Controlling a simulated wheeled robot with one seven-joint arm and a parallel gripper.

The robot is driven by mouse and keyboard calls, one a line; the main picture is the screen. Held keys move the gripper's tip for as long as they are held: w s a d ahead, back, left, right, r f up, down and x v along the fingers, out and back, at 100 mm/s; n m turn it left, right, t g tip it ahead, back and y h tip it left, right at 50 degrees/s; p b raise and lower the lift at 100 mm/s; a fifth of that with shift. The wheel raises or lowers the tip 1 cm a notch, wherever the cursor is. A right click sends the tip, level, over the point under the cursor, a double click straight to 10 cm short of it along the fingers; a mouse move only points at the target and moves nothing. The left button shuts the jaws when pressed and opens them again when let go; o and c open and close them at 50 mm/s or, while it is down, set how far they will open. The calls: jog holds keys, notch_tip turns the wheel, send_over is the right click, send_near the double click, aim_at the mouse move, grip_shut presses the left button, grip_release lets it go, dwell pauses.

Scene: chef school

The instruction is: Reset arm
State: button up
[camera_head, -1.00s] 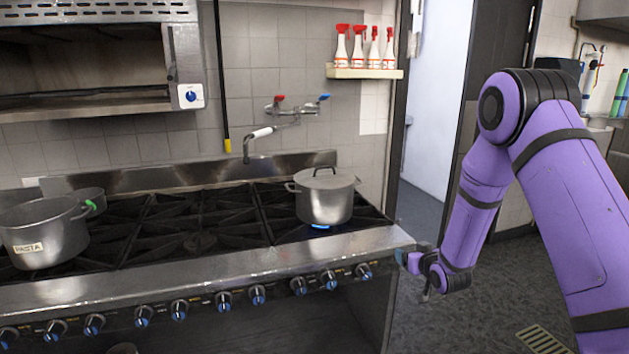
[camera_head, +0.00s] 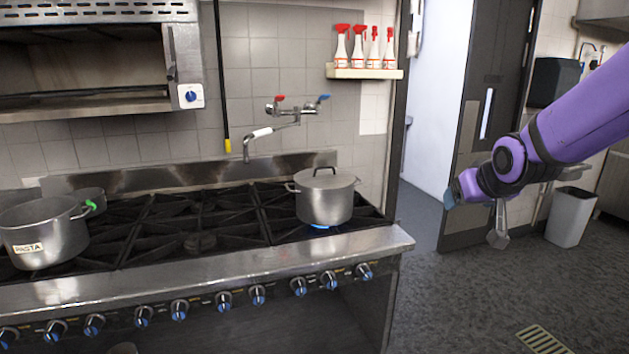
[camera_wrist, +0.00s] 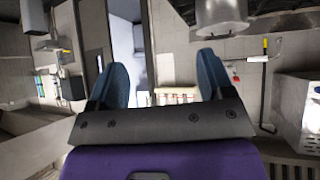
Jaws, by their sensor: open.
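My purple arm reaches in from the upper right in the head view. My gripper (camera_head: 451,193) is held in the air to the right of the stove, in front of the doorway, and only its blue tip shows there. In the wrist view my gripper (camera_wrist: 163,78) has its two blue fingers well apart, with nothing between them. It is open and touches nothing that I can see.
A stove (camera_head: 290,262) fills the left, with a lidded pot (camera_head: 325,203) over a lit blue flame and a PASTA pot (camera_head: 42,237). Spray bottles (camera_head: 358,48) stand on a wall shelf. A pale bin (camera_head: 570,216) stands at the right. The floor (camera_head: 450,300) is clear.

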jog(key=s+r+g, duration=0.2)
jog(key=s, duration=1.1)
jog(key=s+r+g, duration=0.2)
jog(key=s+r, duration=0.1)
jog(key=s, duration=1.1)
jog(key=shift+s+a+r+m, duration=0.2)
jog(key=shift+a+m, duration=0.1)
